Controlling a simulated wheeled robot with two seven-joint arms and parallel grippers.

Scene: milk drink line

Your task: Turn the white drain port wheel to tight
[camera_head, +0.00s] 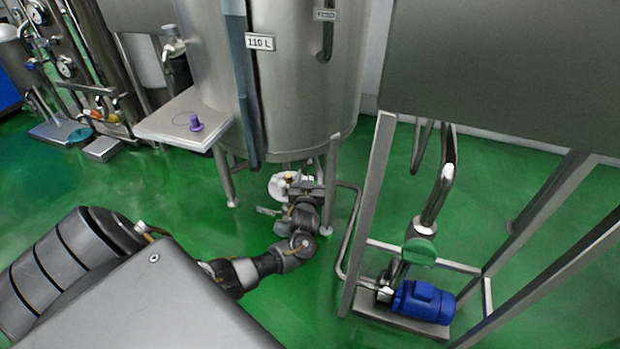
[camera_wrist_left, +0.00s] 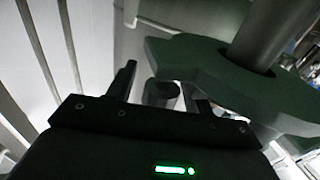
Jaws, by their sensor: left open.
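The white drain port wheel (camera_head: 279,187) is low under the front of the tank, partly hidden by my left gripper. My left gripper (camera_head: 303,186) is right beside the wheel. In the left wrist view its fingers (camera_wrist_left: 164,82) are apart, with a dark cylindrical part showing between them. I cannot tell whether a finger touches the wheel. My right gripper is out of view.
The steel tank (camera_head: 297,95) stands on legs around the wheel; one leg (camera_head: 330,187) is just right of my gripper. A blue pump (camera_head: 424,301) sits in a steel frame at right. A side shelf (camera_head: 185,120) holds a purple knob (camera_head: 196,124). Green floor lies open at left.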

